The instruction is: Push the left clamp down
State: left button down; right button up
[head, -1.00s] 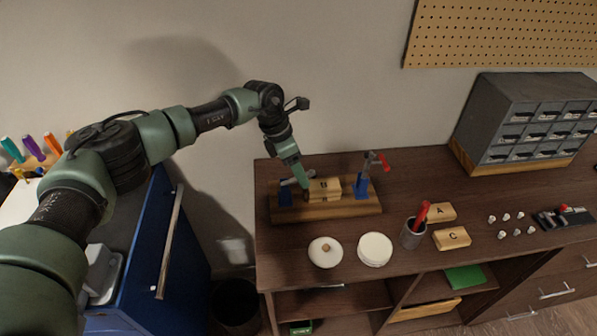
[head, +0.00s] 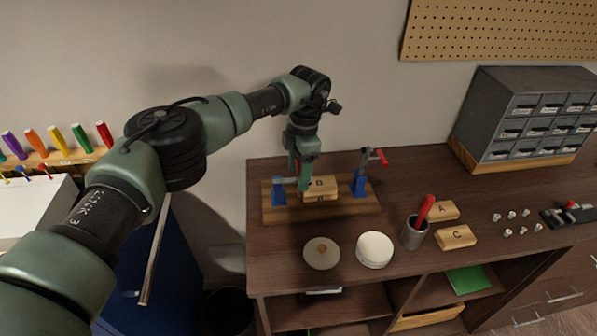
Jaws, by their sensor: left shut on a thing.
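The left clamp (head: 278,190) is blue with a grey bar and stands at the left end of a wooden base (head: 340,207). Its bar lies about level, pointing toward a wooden block marked B (head: 323,183), which rests on another block. My left gripper (head: 302,186) reaches down from above, its green fingers between the left clamp and block B. It is shut on the left clamp, though the fingers hide the grip and the clamp's handle end. The right clamp (head: 359,184) is blue, with its red-tipped handle standing up. My right gripper is not in view.
In front of the base lie a round disc with a knob (head: 322,253) and a white round lid (head: 375,249). A grey cup (head: 414,236) holds a red tool. Blocks A (head: 445,210) and C (head: 455,236) lie beside it. A drawer cabinet (head: 520,120) stands at the right.

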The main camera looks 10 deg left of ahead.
pick_arm(q)
jog(key=shift+d+f, duration=0.1)
jog(key=shift+c, duration=1.9)
grip_release()
jog(key=r, duration=0.2)
jog(key=r+b, duration=0.1)
jog(key=r, duration=0.1)
jog(key=r+b, duration=0.1)
jog(key=r, duration=0.1)
jog(key=shift+w+d+r, duration=0.2)
jog(key=shift+d+r, duration=0.05)
jog(key=shift+r, duration=0.65)
jog(key=shift+f, duration=0.1)
